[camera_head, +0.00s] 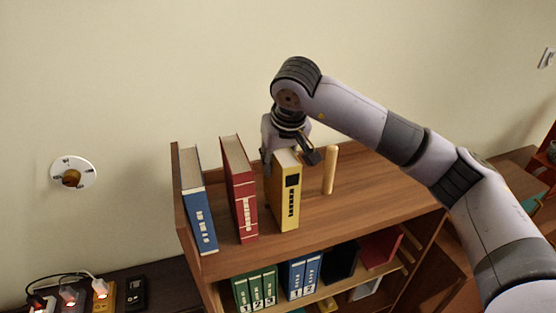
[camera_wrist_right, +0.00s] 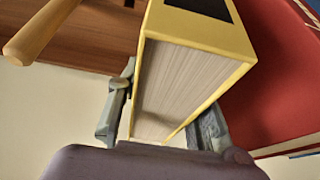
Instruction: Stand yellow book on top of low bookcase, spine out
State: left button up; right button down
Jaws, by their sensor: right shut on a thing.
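The yellow book (camera_head: 288,204) stands upright on the top of the low bookcase (camera_head: 340,210), its lettered spine facing the front. My right gripper (camera_head: 292,160) reaches down from above and is shut on the upper part of the yellow book. In the right wrist view, the yellow book (camera_wrist_right: 190,80) lies between the two fingers (camera_wrist_right: 165,120), its page edges facing the camera. I cannot tell exactly whether the book's bottom touches the shelf top. My left gripper is not in view.
A red book (camera_head: 240,195) and a blue book (camera_head: 200,215) stand to the left of the yellow book. A wooden peg (camera_head: 330,170) stands close on its right. Bare top lies further right.

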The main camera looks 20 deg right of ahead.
jog(key=shift+f, duration=0.15)
dwell(0.3)
jog(key=c, duration=1.1)
grip_release()
jog(key=shift+s, duration=0.1)
jog(key=shift+o, duration=0.2)
jog(key=shift+f, duration=0.1)
jog(key=v, duration=1.2)
